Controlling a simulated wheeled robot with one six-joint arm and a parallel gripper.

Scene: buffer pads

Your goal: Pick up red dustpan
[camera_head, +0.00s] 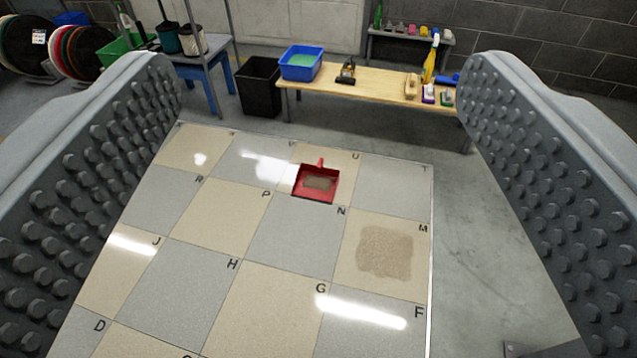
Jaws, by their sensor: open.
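The red dustpan (330,193) lies on the tiled platform, near its far edge, on and around the tile marked U. Its short handle points away from me, and a brownish patch shows inside its pan. My gripper (320,95) is open, with its two grey studded pads wide apart at the left and right of the view. The dustpan shows between the pads but lies well beyond them, and nothing is held.
The lettered tile platform (290,235) has a brown dirt patch (384,252) on tile M. Behind it stand a wooden bench (385,82) with a blue bin (301,64) and brushes, a black bin (259,86), and a blue table (203,62).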

